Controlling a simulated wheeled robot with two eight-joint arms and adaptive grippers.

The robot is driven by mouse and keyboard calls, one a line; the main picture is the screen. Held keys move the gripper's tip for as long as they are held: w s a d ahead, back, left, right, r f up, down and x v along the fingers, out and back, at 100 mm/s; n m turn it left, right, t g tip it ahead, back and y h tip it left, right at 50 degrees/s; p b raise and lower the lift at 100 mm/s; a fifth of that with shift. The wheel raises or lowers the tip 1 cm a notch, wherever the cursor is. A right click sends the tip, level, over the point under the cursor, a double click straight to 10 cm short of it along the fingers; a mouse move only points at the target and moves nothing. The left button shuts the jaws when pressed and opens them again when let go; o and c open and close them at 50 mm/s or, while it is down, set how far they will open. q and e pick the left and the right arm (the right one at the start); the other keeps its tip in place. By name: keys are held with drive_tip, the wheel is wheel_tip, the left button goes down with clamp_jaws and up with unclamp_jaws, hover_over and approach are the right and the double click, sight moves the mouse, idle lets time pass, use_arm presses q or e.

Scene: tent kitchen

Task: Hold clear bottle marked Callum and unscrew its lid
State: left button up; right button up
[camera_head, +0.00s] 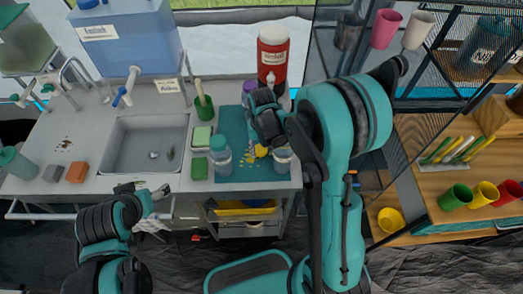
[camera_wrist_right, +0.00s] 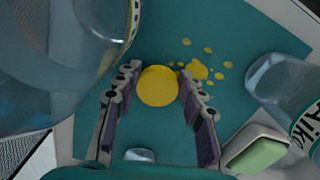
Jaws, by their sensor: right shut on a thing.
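My right gripper (camera_wrist_right: 157,80) is shut on a round yellow lid-like piece (camera_wrist_right: 157,86), which sits between its two fingers in the right wrist view. A bit of yellow (camera_head: 261,152) shows below this hand in the head view. A clear bottle (camera_head: 282,161) stands at the counter's right front, beside the hand; its top is partly hidden. A large clear bottle (camera_wrist_right: 55,60) fills the left of the wrist view; its label is unreadable. Another clear bottle (camera_head: 220,158) has a teal lid; a bottle marked Aiko (camera_wrist_right: 293,100) shows in the wrist view. My left gripper (camera_head: 146,194) is before the counter, apart from the bottles.
A teal mat (camera_head: 232,125) carries yellow spots. A green sponge (camera_head: 200,168) and a green-and-white block (camera_head: 202,137) lie left of the teal-lidded bottle. A sink (camera_head: 145,143) is further left. A red jug (camera_head: 272,52) stands behind, and a shelf with cups is right.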

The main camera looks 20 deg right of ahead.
drive_tip(key=shift+f, duration=0.2)
drive_tip(key=shift+s+f+b, duration=0.25)
drive_tip(key=shift+f+b, duration=0.05)
drive_tip(key=shift+b, duration=0.35)
drive_tip(key=shift+s+a, duration=0.1)
clamp_jaws()
drive_tip(key=o, duration=1.1)
unclamp_jaws()
drive_tip(key=shift+o, duration=1)
drive_tip(key=shift+w+f, duration=0.3)
drive_tip(key=shift+w, duration=0.05)
drive_tip(key=shift+s+r, duration=0.15)
drive_tip(key=shift+r, duration=0.05)
